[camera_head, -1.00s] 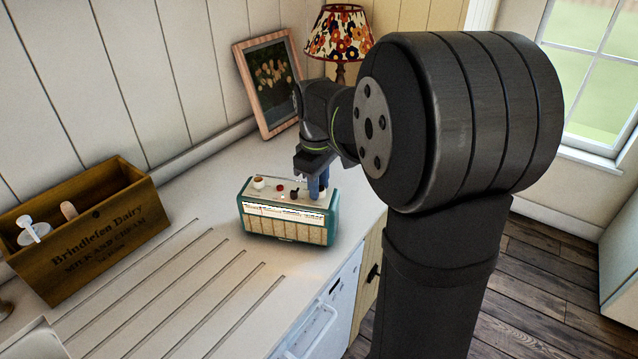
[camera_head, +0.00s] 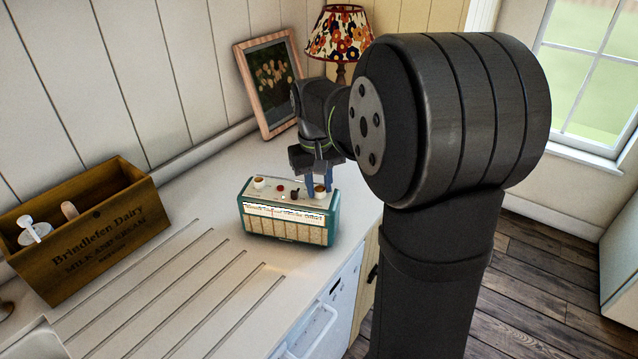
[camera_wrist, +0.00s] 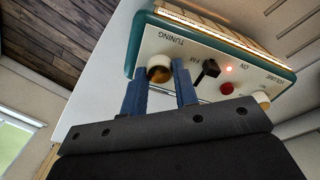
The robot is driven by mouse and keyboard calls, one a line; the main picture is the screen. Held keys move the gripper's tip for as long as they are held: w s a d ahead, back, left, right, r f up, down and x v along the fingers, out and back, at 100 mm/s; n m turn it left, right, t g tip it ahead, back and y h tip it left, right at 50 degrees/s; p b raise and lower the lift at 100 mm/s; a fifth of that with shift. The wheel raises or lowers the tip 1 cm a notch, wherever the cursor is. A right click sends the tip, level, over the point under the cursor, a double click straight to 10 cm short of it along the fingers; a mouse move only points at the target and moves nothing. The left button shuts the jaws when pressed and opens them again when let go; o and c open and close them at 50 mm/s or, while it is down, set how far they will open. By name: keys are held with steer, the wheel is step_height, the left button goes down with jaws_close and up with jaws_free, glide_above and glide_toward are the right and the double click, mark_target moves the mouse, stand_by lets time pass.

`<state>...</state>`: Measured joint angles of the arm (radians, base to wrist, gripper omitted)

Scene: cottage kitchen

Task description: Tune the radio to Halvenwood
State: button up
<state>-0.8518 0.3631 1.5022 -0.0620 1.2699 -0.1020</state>
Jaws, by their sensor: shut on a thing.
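The radio (camera_head: 290,213) is a teal box with a cream top and a lit dial on its front. It stands on the counter. In the wrist view its top panel (camera_wrist: 200,55) carries a tuning knob (camera_wrist: 159,70) beside the word TUNING, a black switch, a red button, a glowing red light and a volume knob (camera_wrist: 261,98). My gripper (camera_wrist: 161,85) has its blue fingers on either side of the tuning knob, shut on it from above. The dial's station names are too small to read in the head view.
A wooden crate (camera_head: 95,240) marked Brindlefen Dairy stands at the left with brushes in it. A framed picture (camera_head: 268,84) and a lamp (camera_head: 340,38) stand behind the radio. The grooved counter (camera_head: 190,290) in front is clear.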

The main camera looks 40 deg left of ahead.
stand_by(0.4)
steer(key=o, duration=1)
steer(key=shift+r, duration=0.1)
step_height(320, 180, up, 17)
steer(key=shift+s+a, duration=0.3)
steer(key=shift+s, duration=0.1)
steer(key=shift+r, duration=0.1)
steer(key=f, duration=1.7)
steer(key=shift+w+d+f, duration=0.25)
steer(key=shift+w+d, duration=0.05)
steer(key=shift+w, duration=0.1)
